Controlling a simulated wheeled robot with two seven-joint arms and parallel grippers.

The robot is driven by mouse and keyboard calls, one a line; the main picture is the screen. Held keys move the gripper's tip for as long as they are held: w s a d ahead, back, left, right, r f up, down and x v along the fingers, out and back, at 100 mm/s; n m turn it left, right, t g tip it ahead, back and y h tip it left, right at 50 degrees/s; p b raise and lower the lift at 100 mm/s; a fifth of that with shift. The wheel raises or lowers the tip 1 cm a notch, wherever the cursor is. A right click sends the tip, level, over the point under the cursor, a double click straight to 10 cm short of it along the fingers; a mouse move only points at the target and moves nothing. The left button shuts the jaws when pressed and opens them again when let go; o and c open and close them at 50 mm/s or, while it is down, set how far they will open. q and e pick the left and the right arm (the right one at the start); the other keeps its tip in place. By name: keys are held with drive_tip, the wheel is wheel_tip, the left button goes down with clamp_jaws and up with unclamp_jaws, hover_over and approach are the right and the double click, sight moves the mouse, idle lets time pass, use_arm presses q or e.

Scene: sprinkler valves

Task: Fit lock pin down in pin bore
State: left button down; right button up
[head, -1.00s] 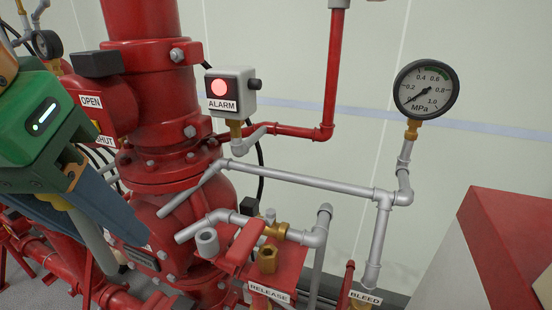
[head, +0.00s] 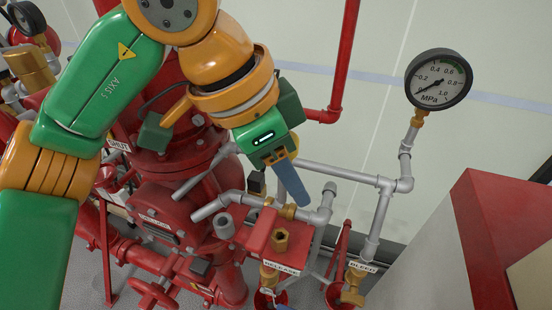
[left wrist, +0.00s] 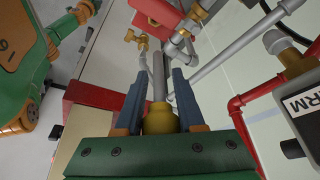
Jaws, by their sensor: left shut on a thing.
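My left gripper (head: 297,190) points down and to the right in the head view, above and behind the red release bracket. Its blue fingers are shut on the lock pin. In the left wrist view the pin shows a brass-yellow head (left wrist: 160,121) between the fingers and a grey shaft (left wrist: 159,88) pointing away. A brass hex fitting with a dark hole (head: 281,238), seemingly the pin bore, stands upright on the red release bracket (head: 262,229). The pin is apart from it. My right gripper is not in view.
Grey pipes (head: 340,174) run close to the fingers and bracket. A pressure gauge (head: 438,79) stands at the right on its pipe. A brass bleed valve (head: 353,285) is lower right. A red cabinet (head: 505,225) fills the right edge. Red valve bodies crowd the left.

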sight(284, 199)
use_arm(q)
wheel_tip(284, 199, down, 5)
drive_tip(key=b, duration=0.3)
drive_tip(key=shift+f+b, duration=0.1)
drive_tip(key=shift+b, duration=0.2)
drive_tip(key=shift+f+b, duration=0.65)
drive_tip(key=shift+f, duration=0.3)
drive_tip(key=shift+r+p, duration=0.1)
drive_tip(key=shift+p, duration=0.3)
idle(0.5)
drive_tip(key=shift+f+b, duration=0.45)
drive_tip(key=shift+f, duration=0.05)
drive_tip(key=shift+f, duration=0.35)
drive_tip(key=shift+r, duration=0.1)
